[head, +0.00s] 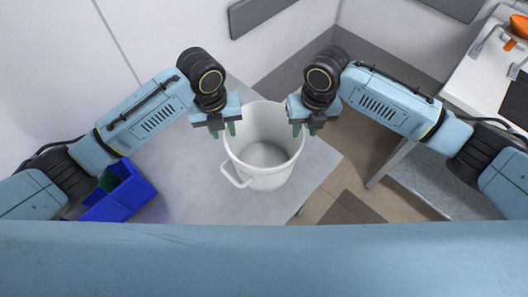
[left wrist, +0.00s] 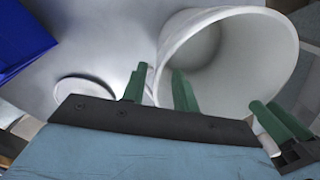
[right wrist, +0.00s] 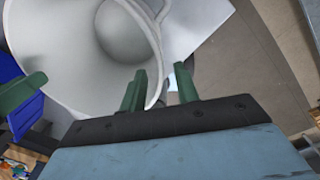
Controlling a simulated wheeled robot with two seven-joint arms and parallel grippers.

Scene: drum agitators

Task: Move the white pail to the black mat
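Gaps show beside the wall. A black mat (head: 516,98) lies on the white counter at the far right, cut by the frame edge.
A blue bin (head: 122,198) sits left of the pail on the grey table (head: 180,207). An orange bowl (head: 519,25) and a metal fixture stand on the white counter (head: 478,84) at right. Floor separates table and counter. A dark patch (head: 350,210) lies on the floor.

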